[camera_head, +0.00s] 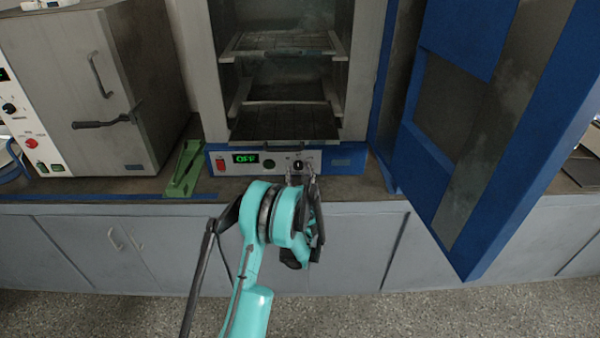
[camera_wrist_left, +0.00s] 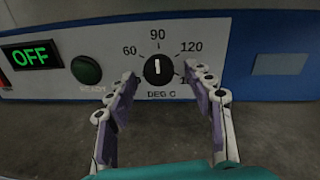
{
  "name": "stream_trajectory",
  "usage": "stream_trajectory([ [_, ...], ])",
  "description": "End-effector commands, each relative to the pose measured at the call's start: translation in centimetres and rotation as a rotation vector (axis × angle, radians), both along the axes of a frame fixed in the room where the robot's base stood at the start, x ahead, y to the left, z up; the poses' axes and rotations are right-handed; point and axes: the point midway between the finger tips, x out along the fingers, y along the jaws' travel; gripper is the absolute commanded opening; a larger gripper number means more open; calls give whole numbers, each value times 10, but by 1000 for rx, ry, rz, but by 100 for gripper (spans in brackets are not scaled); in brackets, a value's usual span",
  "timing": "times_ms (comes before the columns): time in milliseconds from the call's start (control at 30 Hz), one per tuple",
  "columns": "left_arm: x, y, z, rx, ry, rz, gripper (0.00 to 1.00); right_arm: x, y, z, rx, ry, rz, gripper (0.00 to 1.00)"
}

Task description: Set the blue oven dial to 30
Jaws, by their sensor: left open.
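The blue oven's dial (camera_head: 298,165) is a small black knob on the front panel below the chamber. In the left wrist view the dial (camera_wrist_left: 158,70) has a white pointer line aimed nearly straight up, toward 90. The marks 60, 90 and 120 are readable; the lower marks are partly or wholly hidden by my fingers. My left gripper (camera_head: 303,182) is open in front of the panel. In the left wrist view its fingertips (camera_wrist_left: 165,79) are apart, one to each side of the knob and a little below it, with gaps visible. My right gripper is not in view.
The display (camera_head: 245,158) reads OFF, with a dark green round button (camera_wrist_left: 86,70) beside it. The blue oven door (camera_head: 480,130) hangs open at right. A green object (camera_head: 182,170) lies left of the panel, beside a grey oven (camera_head: 95,90).

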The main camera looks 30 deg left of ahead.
Motion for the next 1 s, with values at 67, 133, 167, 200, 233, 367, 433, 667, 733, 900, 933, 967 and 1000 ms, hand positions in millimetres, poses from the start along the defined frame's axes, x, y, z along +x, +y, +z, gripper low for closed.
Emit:
stream_trajectory([
  [67, 5, 4, -1, -1, -1, 0, 53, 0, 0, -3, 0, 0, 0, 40],
  [133, 8, 6, 0, -1, -1, 0, 53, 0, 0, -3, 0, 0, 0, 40],
  [167, 9, 6, 0, -1, -1, 0, 53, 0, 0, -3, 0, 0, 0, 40],
  [200, 9, 7, 0, -1, -1, 0, 53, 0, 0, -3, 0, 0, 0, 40],
  [233, 9, 7, 1, -1, -1, 0, 53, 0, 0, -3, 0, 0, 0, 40],
  [367, 9, 7, 1, -1, -1, 0, 53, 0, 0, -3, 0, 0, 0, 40],
  [433, 9, 7, 1, -1, -1, 0, 42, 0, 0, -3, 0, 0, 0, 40],
  [667, 9, 7, 1, -2, -1, 0, 3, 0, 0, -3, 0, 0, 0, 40],
  [733, 9, 7, 1, -2, -1, 0, 3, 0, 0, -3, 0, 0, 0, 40],
  [900, 9, 7, 1, -20, -12, 1, 3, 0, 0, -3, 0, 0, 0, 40],
  [933, 9, 7, 1, -26, -16, 1, 3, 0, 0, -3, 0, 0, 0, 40],
  [967, 9, 7, 1, -34, -21, 1, 3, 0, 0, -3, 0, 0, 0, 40],
  [1000, 9, 7, 1, -48, -29, 0, 3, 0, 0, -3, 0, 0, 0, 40],
])
